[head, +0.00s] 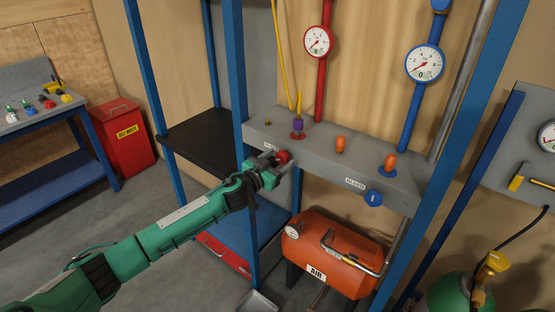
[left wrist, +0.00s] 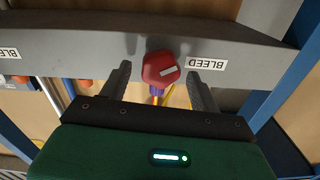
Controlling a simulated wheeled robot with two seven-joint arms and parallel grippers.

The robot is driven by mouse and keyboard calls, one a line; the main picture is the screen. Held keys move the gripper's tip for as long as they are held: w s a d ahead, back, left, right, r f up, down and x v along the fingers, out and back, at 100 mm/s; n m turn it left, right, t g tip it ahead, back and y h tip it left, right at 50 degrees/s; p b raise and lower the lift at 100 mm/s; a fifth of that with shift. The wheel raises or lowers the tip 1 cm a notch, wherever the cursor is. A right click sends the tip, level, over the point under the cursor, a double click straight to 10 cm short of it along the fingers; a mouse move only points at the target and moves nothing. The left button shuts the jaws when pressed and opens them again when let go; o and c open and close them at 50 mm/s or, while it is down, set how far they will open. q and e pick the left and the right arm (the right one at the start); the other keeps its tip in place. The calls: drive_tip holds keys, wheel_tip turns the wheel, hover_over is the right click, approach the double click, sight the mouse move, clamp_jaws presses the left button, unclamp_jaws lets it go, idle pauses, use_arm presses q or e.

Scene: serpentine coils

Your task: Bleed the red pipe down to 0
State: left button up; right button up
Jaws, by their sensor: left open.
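The red pipe (head: 321,80) runs down the back wall to a grey beam and carries a round white gauge (head: 318,41) with a red rim; its needle reading is too small to tell. A red bleed knob (head: 283,156) sits on the beam's front face beside a BLEED label. In the left wrist view the red knob (left wrist: 160,69) with a pale mark lies ahead, between the finger lines. My left gripper (head: 276,165) is at the knob, its open fingers (left wrist: 160,85) on either side with gaps showing. My right gripper is not in view.
A blue pipe (head: 412,105) with a gauge and a blue knob (head: 373,199) stand to the right on the same grey beam (head: 385,175). An orange air tank (head: 330,262) sits below. Blue frame posts (head: 236,110) flank the left arm.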

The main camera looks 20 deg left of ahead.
use_arm(q)
drive_tip(key=c, duration=1)
drive_tip(key=shift+o, duration=0.2)
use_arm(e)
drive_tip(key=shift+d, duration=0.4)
